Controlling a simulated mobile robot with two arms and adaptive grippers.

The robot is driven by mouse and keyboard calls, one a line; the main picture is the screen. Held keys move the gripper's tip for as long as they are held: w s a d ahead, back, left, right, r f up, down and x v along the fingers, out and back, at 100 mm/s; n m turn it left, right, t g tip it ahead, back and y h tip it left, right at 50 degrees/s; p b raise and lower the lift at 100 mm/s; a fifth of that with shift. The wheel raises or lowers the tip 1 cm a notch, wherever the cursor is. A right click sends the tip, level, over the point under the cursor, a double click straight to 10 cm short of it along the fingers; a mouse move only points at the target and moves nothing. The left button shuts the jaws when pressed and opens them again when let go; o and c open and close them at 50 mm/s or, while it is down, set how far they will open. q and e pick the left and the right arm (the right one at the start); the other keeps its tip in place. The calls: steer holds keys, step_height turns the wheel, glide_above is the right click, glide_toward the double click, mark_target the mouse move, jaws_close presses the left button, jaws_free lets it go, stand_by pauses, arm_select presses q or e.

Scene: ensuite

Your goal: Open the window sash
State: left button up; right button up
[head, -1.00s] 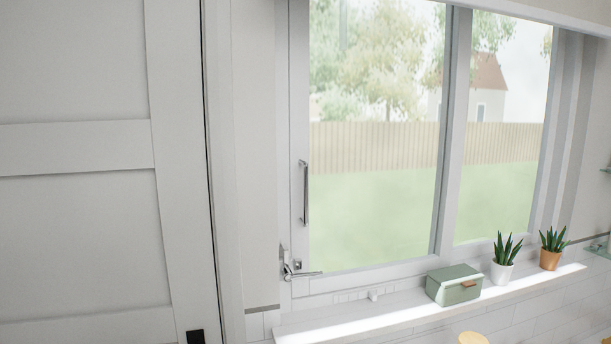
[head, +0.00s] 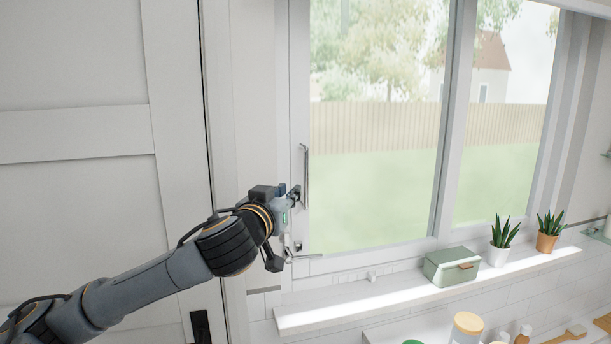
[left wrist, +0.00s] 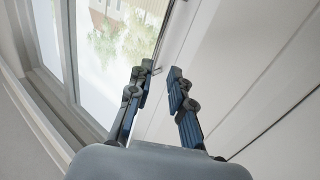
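The window sash (head: 298,120) is a white frame around a large pane, and it looks closed against the window frame. A slim vertical grey handle (head: 306,175) is on its left stile. My left gripper (head: 295,192) is beside the vertical handle's lower part in the head view. In the left wrist view its two fingers (left wrist: 163,76) are apart, with a small grey piece near the left fingertip; I cannot tell whether they touch the handle. My right gripper is not in view.
The sill (head: 330,314) below the window holds a green box (head: 452,265) and two potted plants, one in a white pot (head: 497,255) and one in an orange pot (head: 546,242). A white panelled door (head: 80,190) stands to the left. Jars and brushes are at the lower right.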

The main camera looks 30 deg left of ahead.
mark_target(305, 177)
arm_select(q)
steer(key=p+x, duration=0.5)
steer(key=x, duration=0.7)
steer(key=shift+p, duration=0.35)
steer(key=shift+w+f, duration=0.15)
steer(key=shift+w, duration=0.25)
steer(key=shift+c, duration=0.2)
jaws_close()
